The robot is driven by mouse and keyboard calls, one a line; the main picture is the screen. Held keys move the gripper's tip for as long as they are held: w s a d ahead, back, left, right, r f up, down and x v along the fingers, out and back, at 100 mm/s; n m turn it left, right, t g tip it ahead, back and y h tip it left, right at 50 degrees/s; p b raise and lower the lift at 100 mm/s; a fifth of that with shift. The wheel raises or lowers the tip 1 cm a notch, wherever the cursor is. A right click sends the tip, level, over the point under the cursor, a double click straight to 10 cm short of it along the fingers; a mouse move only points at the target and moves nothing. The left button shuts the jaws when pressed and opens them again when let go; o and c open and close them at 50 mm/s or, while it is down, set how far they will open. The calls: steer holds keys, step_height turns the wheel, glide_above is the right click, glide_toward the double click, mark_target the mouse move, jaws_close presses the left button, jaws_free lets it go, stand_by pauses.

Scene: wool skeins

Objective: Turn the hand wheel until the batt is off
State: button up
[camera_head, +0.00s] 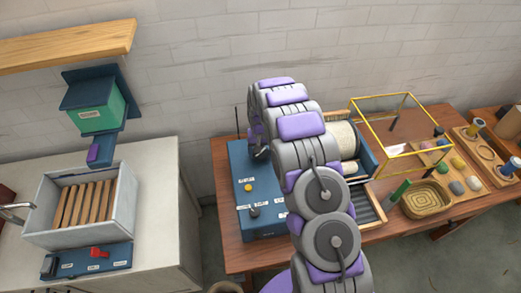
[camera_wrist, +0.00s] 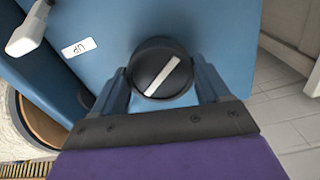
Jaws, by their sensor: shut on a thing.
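In the wrist view my gripper (camera_wrist: 163,95) has its two blue-grey fingers closed on either side of a round black knob (camera_wrist: 150,62) with a white line across its face. The knob sits on a blue machine housing (camera_wrist: 215,35), which stands on the table in the head view (camera_head: 240,177). A cream wool roll (camera_head: 343,139), which looks like the batt on its drum, sits right of the housing, partly hidden by my arm. I cannot pick out a separate hand wheel. In the head view my gripper end is mostly hidden behind my arm.
A white lever handle (camera_wrist: 27,35) and an "UP" label (camera_wrist: 79,47) are beside the knob. A sink (camera_head: 45,238) is at left.

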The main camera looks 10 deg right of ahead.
steer(key=n, duration=0.3)
steer(key=shift+w+r+n, duration=0.15)
steer(key=shift+w+n, duration=0.1)
steer(key=shift+n, duration=0.05)
steer(key=shift+n+p, duration=0.35)
steer(key=shift+n, duration=1.45)
steer(key=o, duration=1)
steer(key=shift+o, duration=0.2)
step_height(320, 180, up, 17)
